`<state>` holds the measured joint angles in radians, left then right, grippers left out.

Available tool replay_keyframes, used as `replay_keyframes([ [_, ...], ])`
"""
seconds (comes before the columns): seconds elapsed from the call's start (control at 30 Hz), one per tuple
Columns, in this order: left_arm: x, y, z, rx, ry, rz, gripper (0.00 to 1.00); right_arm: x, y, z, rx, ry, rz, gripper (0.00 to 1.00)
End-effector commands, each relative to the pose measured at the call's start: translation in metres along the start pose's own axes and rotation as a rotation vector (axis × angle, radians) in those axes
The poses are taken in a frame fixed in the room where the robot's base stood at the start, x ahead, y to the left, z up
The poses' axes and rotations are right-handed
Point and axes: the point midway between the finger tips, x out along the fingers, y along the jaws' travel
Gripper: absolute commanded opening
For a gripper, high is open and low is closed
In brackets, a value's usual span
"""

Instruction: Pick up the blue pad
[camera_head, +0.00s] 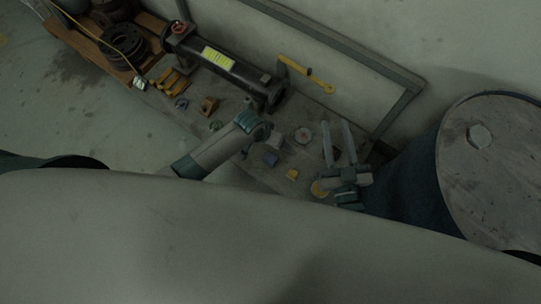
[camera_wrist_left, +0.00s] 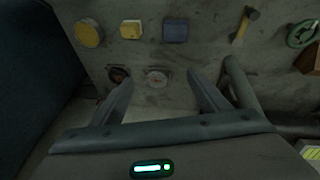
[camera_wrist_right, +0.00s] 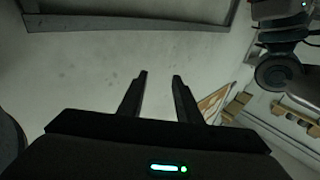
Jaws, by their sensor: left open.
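The blue pad (camera_head: 271,158) is a small dark blue square lying on the bench in the head view. It also shows at the top of the left wrist view (camera_wrist_left: 175,31), beyond the fingertips and apart from them.
A yellow block (camera_head: 292,174) and a yellow disc (camera_head: 319,189) lie in line with the pad. A hammer (camera_wrist_left: 243,27) lies on its other side. A pipe assembly with a yellow label (camera_head: 217,59) stands behind. A large barrel (camera_head: 490,170) is at the right.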

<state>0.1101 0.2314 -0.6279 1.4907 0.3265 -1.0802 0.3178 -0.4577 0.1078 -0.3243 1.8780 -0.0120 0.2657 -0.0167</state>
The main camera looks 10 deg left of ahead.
Motion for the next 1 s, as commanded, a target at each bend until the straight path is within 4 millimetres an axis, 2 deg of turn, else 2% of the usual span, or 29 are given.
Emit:
replay_keyframes([
  [0.03, 0.011, -0.001, -0.004, 0.014, -0.02, -0.002, 0.69, -0.001, -0.003, -0.008, 0.002, 0.071, -0.006, 0.31],
  [0.13, 0.011, 0.0, -0.008, 0.037, -0.083, -0.015, 0.69, -0.006, -0.009, -0.049, 0.006, 0.213, -0.015, 0.31],
  [0.3, 0.006, -0.002, -0.007, 0.08, -0.192, -0.059, 0.69, -0.029, -0.015, -0.115, 0.017, 0.445, -0.025, 0.31],
  [0.4, 0.0, -0.007, -0.003, 0.103, -0.248, -0.094, 0.69, -0.047, -0.017, -0.148, 0.025, 0.559, -0.027, 0.31],
  [0.5, -0.006, -0.011, 0.001, 0.121, -0.291, -0.124, 0.69, -0.063, -0.017, -0.172, 0.031, 0.645, -0.028, 0.31],
  [0.7, -0.014, -0.017, 0.006, 0.138, -0.335, -0.159, 0.69, -0.08, -0.018, -0.198, 0.038, 0.728, -0.028, 0.31],
  [1.0, -0.017, -0.017, 0.006, 0.138, -0.339, -0.162, 0.69, -0.081, -0.018, -0.201, 0.038, 0.734, -0.028, 0.31],
])
